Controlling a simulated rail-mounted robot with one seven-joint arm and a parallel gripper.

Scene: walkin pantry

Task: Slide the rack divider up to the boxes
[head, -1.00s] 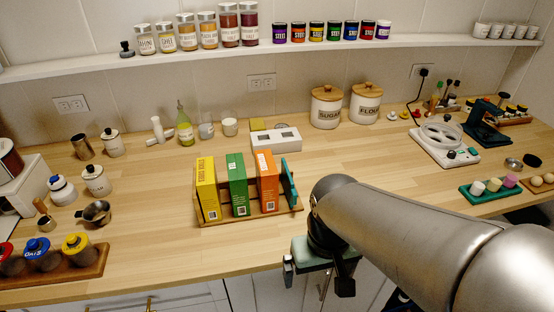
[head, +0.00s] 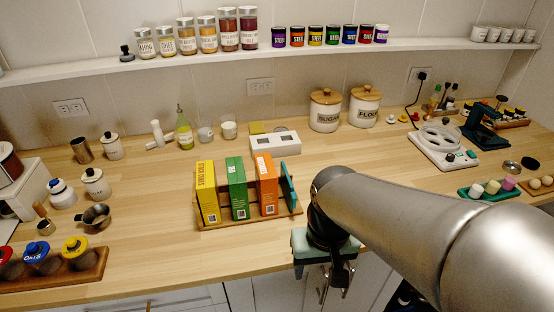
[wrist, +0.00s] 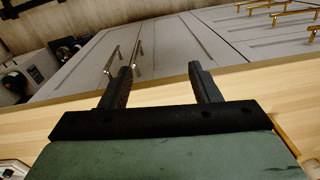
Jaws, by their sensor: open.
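A wooden rack (head: 240,221) stands on the counter with a yellow box (head: 207,192), a green box (head: 237,188) and an orange box (head: 266,184) upright in it. The blue-teal rack divider (head: 288,188) stands at the rack's right end, with a gap between it and the orange box. My gripper (head: 328,280) is at the counter's front edge, to the right of and nearer than the rack, pointing down. In the wrist view my gripper (wrist: 160,85) is open and empty, its two fingers apart before the cabinet fronts.
A white block with holes (head: 275,143) sits behind the rack. Sugar (head: 325,110) and flour (head: 364,105) canisters stand at the back. A wooden tray of jars (head: 60,270) is at the front left. The counter in front of the rack is clear.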

